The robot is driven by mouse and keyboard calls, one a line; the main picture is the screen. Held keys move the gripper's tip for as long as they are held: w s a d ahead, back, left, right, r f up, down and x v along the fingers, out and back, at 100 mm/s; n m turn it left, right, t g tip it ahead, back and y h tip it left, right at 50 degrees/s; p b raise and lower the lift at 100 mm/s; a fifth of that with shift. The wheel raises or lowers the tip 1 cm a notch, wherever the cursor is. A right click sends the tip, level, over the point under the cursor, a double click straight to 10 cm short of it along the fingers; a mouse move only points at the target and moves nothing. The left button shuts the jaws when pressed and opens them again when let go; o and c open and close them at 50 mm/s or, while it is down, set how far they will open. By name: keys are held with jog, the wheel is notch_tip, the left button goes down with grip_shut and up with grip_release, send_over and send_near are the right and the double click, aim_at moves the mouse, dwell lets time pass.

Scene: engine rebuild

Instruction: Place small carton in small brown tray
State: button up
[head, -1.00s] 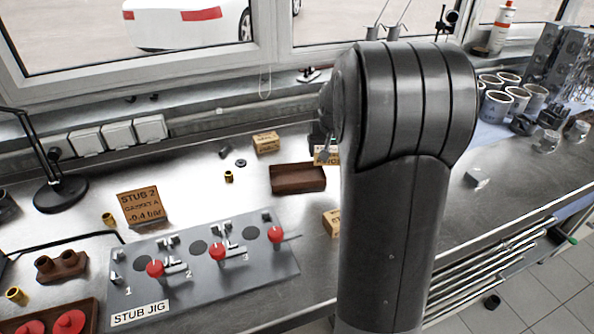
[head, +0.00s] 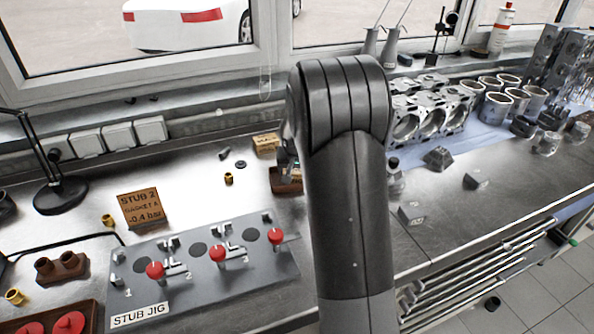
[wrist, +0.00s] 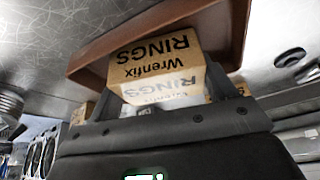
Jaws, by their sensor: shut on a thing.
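The small carton (wrist: 160,62), tan with "Wrenfix RINGS" lettering, is between my gripper's fingers in the wrist view. My gripper (wrist: 165,98) is shut on it. The small brown tray (wrist: 95,62) shows behind and around the carton there, and the carton overlaps its inside. I cannot tell whether the carton touches the tray floor. In the head view, the tray (head: 281,186) shows only its left part. My gripper (head: 288,160) is over it, and my arm hides the tray's right side and most of the carton.
Another tan carton (head: 265,141) stands just behind the tray. The stub jig (head: 200,270) with red knobs lies in front, and an orange stub sign (head: 142,207) stands to the left. Metal engine parts (head: 425,115) fill the bench to the right.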

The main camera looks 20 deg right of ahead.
jog(key=shift+f, duration=0.15)
jog(key=o, duration=1)
jog(key=s+a+f+v, duration=0.1)
jog(key=s+v, duration=0.1)
jog(key=v, duration=0.8)
jog(key=s+a+f+v, duration=0.1)
jog(key=s+v, duration=0.1)
jog(key=v, duration=0.7)
jog(key=s+a+r+n, duration=0.1)
jog(key=s+a, duration=0.1)
jog(key=s, duration=0.6)
jog(key=s+a+n+t+y, duration=0.1)
jog(key=s+a+n, duration=0.1)
jog(key=s, duration=0.7)
jog(key=s+a+r+n, duration=0.1)
jog(key=s+a, duration=0.3)
jog(key=s, duration=0.4)
jog(key=shift+s+r+y, duration=0.2)
jog(key=shift+r+y, duration=0.1)
jog(key=shift+y, duration=0.1)
